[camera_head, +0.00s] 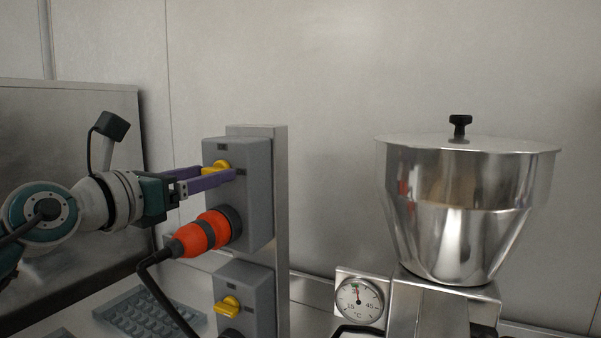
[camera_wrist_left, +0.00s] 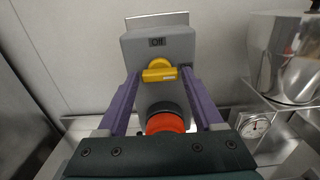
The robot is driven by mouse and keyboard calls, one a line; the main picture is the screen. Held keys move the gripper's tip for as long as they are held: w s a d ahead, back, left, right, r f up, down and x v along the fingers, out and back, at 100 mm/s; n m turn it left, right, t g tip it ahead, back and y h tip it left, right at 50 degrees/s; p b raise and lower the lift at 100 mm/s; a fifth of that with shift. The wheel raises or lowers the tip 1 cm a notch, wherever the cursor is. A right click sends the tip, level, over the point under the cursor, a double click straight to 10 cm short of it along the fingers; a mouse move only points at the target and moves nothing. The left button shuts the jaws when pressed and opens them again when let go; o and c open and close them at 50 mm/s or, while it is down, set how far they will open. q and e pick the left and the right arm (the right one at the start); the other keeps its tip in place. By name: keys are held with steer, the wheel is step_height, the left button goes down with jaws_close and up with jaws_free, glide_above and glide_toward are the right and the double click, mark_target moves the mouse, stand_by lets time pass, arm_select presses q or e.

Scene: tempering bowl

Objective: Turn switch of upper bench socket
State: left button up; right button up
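The upper bench socket (camera_head: 254,205) is a grey box on an upright post, with a yellow rotary switch (camera_head: 222,166) near its top. My left gripper (camera_head: 217,173) has its purple fingers on either side of this switch. In the left wrist view the switch (camera_wrist_left: 160,72) lies between the fingertips (camera_wrist_left: 160,76), its handle roughly level, with narrow gaps seeming to show at both ends. A label reading "Off" sits above it. The fingers are apart; firm contact cannot be told. An orange plug (camera_head: 203,234) sits in the socket below the switch. My right gripper is not in view.
A lower socket with its own yellow switch (camera_head: 229,306) is beneath. The plug's black cable (camera_head: 150,285) hangs at left. A lidded steel bowl (camera_head: 462,215) and a temperature dial (camera_head: 359,300) stand at right. The wall behind is bare.

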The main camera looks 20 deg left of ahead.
arm_select(q)
steer(key=c, duration=1)
steer(key=shift+r+n, duration=0.1)
steer(key=shift+n, duration=0.2)
steer(key=n+p, duration=0.2)
steer(key=shift+n, duration=0.4)
steer(key=n+p, duration=0.3)
steer(key=n, duration=0.2)
steer(key=n+p, duration=0.1)
steer(key=n, duration=0.4)
steer(key=shift+n+p, duration=0.35)
steer(key=shift+n, duration=0.05)
steer(key=shift+n+p, duration=0.6)
steer(key=shift+n, duration=1.7)
